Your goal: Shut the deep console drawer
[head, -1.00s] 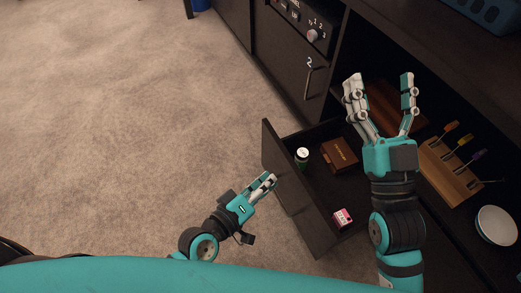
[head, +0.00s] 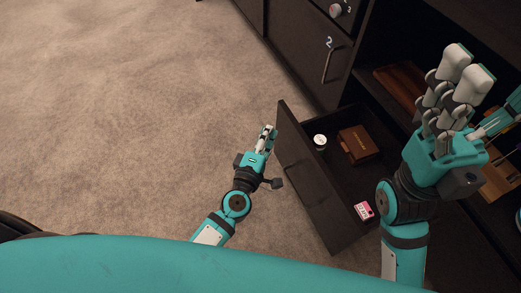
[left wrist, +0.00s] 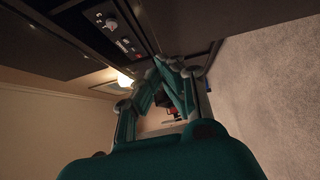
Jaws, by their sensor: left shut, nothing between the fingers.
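The deep console drawer (head: 310,185) is dark and stands open, pulled out from the low dark console. It holds a small white-topped can (head: 320,142), a brown box (head: 357,144) and a pink-and-white box (head: 364,211). My left gripper (head: 268,132) is shut and empty, just outside the far end of the drawer front; I cannot tell whether it touches. Its closed fingers also show in the left wrist view (left wrist: 170,62). My right gripper (head: 490,92) is open and empty, raised above the console at the right, and its arm hides part of the drawer.
A closed cabinet door (head: 318,62) with a handle and the number 2 is beyond the drawer. A wooden board (head: 400,88) lies on the shelf behind. A wooden block (head: 497,183) is partly hidden by my right arm. Carpet (head: 130,110) at the left is clear.

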